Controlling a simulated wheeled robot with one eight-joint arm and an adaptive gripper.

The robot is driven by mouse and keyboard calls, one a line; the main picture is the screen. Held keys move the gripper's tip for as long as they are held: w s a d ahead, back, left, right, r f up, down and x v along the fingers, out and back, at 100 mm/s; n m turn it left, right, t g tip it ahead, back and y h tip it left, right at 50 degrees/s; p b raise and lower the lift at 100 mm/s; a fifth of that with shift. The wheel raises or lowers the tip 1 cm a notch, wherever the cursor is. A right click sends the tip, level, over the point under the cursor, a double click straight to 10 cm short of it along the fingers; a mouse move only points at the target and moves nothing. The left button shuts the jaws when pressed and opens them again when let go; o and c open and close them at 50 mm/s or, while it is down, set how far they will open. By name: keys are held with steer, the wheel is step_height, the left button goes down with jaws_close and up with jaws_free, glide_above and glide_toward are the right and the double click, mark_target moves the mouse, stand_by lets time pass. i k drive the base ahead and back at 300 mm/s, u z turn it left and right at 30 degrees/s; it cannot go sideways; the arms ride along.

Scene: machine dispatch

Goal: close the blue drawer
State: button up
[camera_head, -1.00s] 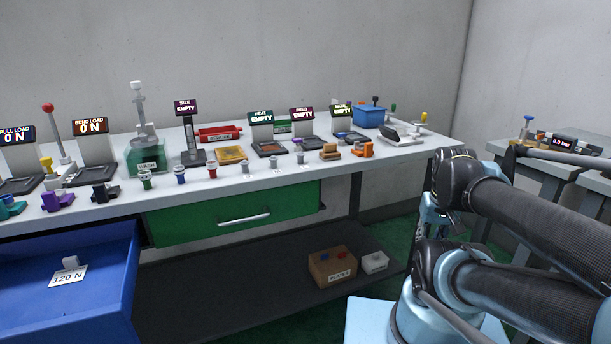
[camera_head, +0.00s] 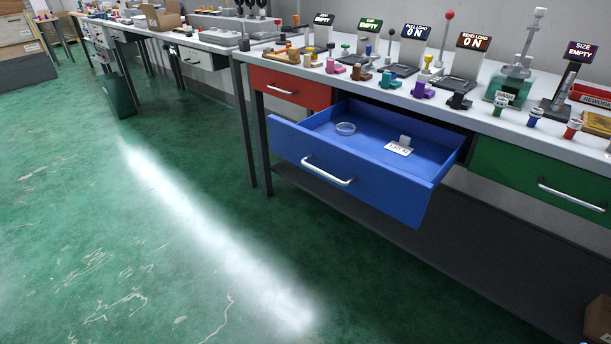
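The blue drawer (camera_head: 292,146) is pulled well out from under the long workbench, near the middle of the view. Its front carries a silver bar handle (camera_head: 328,171) and faces the open floor. Inside lie a clear ring-shaped item (camera_head: 345,128) and a small grey block with a white "120 N" label (camera_head: 398,149). My gripper and arm are not in the current view, so I cannot see where they are relative to the drawer.
A shut red drawer (camera_head: 289,86) is left of the blue one, and a shut green drawer (camera_head: 545,182) is right of it. The bench top (camera_head: 470,112) holds several devices and small parts. The green floor (camera_head: 130,240) before the blue drawer is clear.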

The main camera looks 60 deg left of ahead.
mark_target(359, 164)
steer(key=u, duration=2.85)
